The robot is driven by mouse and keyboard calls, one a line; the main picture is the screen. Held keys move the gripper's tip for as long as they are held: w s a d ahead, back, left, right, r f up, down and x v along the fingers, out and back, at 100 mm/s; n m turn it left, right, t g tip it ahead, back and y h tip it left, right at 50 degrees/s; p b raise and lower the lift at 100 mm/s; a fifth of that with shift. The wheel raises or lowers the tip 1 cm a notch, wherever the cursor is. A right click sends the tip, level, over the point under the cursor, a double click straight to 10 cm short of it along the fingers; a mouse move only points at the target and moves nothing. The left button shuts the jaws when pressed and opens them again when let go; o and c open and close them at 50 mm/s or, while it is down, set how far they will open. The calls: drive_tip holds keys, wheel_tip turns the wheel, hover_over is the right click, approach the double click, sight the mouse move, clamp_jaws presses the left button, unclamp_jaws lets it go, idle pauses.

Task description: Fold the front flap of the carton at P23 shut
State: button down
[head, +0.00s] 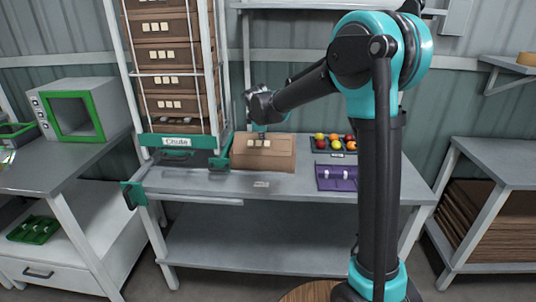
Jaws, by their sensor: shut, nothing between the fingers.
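A brown carton (280,151) sits on the grey metal table beside the green-framed chute. White squares mark its near side. The picture is too small to tell how its front flap stands. My gripper (262,130) is shut and empty, pointing down at the far edge of the carton's top. I cannot tell whether it touches the carton. A small pale label (261,184), too small to read, lies on the table in front of the carton.
The chute rack (176,142) with stacked cartons stands left of the carton. A dark tray of colored tomatoes (333,153) and a purple holder (323,184) are to the right. The tabletop (215,184) in front of the carton is mostly clear. A green-framed box (97,135) stands farther left.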

drive_tip(key=shift+w, duration=0.1)
drive_tip(key=shift+w+f, duration=0.4)
drive_tip(key=shift+w, duration=0.3)
drive_tip(key=shift+w+f, duration=0.4)
drive_tip(key=shift+w, duration=0.3)
drive_tip(key=shift+w+f, duration=0.1)
drive_tip(key=shift+w+d+f, duration=0.1)
drive_tip(key=shift+w+f, duration=0.7)
drive_tip(key=shift+w, duration=0.1)
drive_tip(key=shift+r, duration=0.1)
wheel_tip(320, 180, up, 9)
idle(0.4)
